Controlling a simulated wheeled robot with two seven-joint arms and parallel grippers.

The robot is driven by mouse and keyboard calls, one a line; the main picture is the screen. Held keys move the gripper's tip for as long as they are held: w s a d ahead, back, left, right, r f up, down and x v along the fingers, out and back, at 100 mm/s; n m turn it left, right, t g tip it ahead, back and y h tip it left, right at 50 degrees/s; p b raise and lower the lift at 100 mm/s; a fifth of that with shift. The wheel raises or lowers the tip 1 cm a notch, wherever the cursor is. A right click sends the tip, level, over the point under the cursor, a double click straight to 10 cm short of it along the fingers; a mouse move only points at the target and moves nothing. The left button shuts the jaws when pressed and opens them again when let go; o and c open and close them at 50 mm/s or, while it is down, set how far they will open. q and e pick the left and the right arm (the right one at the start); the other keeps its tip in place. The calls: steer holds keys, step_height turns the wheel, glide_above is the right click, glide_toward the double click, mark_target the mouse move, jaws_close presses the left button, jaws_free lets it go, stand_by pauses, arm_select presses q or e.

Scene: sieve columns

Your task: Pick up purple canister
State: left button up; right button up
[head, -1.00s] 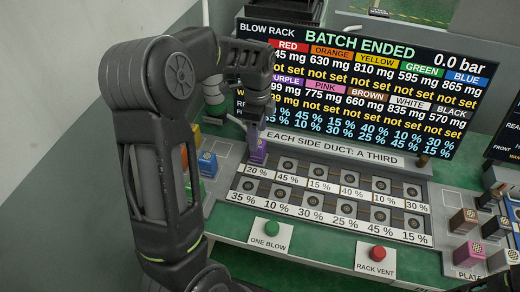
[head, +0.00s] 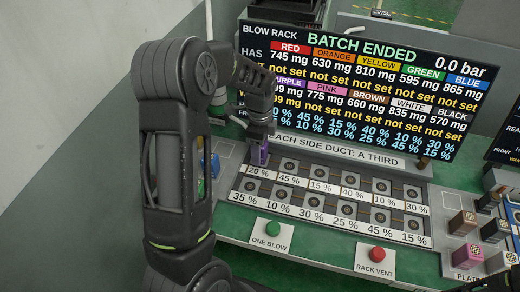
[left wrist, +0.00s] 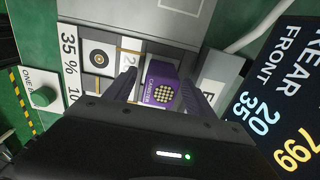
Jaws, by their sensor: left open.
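The purple canister (head: 259,154) stands at the left end of the rear row of the blow rack (head: 330,171), by the 20 % label. In the left wrist view the purple canister (left wrist: 161,92), with a yellow dotted top, lies between the two dark fingers of my left gripper (left wrist: 165,88). The fingers are apart, with the canister between them; I cannot tell whether either touches it. In the head view my left gripper (head: 260,133) is directly above and around the canister, partly hiding it.
A green button (head: 272,229) and a red button (head: 377,254) are on the rack's front. A large display (head: 365,85) reading BATCH ENDED stands behind. Several canisters, one of them pink (head: 468,254), stand at the right. Other colored canisters are partly hidden behind my left arm.

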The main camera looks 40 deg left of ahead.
arm_select(q)
steer(key=shift+f, duration=0.8)
jaws_close()
stand_by(0.5)
